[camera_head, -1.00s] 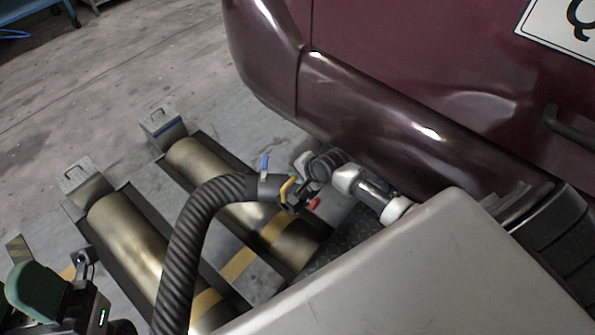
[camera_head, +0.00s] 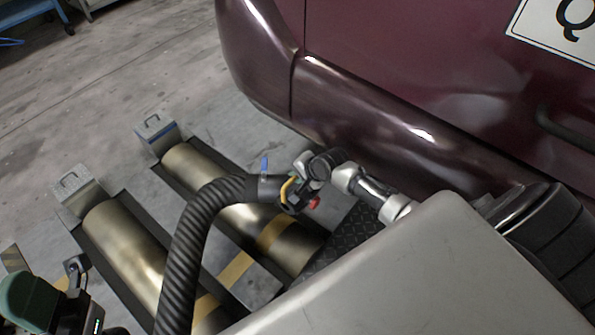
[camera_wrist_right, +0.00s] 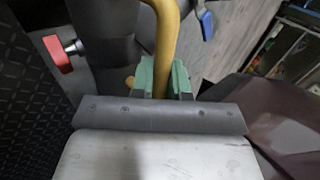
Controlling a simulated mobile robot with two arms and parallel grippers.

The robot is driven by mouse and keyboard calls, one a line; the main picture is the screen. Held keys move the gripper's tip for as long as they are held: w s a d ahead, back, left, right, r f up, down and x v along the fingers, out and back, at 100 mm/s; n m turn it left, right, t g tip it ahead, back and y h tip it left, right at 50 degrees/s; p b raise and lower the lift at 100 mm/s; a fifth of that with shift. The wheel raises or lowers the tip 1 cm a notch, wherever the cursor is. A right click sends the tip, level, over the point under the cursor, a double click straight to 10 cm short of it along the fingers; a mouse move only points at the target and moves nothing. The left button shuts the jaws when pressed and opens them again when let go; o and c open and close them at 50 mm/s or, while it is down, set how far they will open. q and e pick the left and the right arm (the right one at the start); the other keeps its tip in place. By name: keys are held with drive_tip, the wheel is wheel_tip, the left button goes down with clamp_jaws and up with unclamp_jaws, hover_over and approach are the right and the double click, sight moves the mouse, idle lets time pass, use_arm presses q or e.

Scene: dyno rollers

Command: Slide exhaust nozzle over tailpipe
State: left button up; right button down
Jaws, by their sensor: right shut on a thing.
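The exhaust nozzle (camera_head: 268,189) is the dark end of a thick ribbed black hose, with a yellow handle, a blue lever and a red knob. It is held in the air below the dark red car's bumper. My right gripper (camera_head: 297,188) is at the handle. In the right wrist view its green fingers (camera_wrist_right: 164,80) are shut on the yellow handle (camera_wrist_right: 166,40). I cannot make out the tailpipe in either view. My left gripper (camera_head: 35,298), with a green finger, is partly cut off at the lower left; its opening does not show.
The car's bumper (camera_head: 370,115) hangs over the upper right. Metal dyno rollers (camera_head: 125,245) lie in the floor beneath the hose (camera_head: 185,255), with small brackets (camera_head: 157,132) at their ends. Open concrete floor (camera_head: 100,90) lies at the upper left.

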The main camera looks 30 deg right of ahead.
drive_tip(key=shift+w+d+r, duration=0.15)
drive_tip(key=shift+w+r, duration=0.05)
drive_tip(key=shift+w+d, duration=0.25)
drive_tip(key=shift+d, duration=0.6)
drive_tip(key=shift+w+d, duration=0.35)
drive_tip(key=shift+d, duration=0.4)
drive_tip(key=shift+b, duration=0.3)
drive_tip(key=shift+w+d, duration=0.1)
drive_tip(key=shift+d, duration=0.3)
drive_tip(key=shift+f, duration=0.2)
idle(0.7)
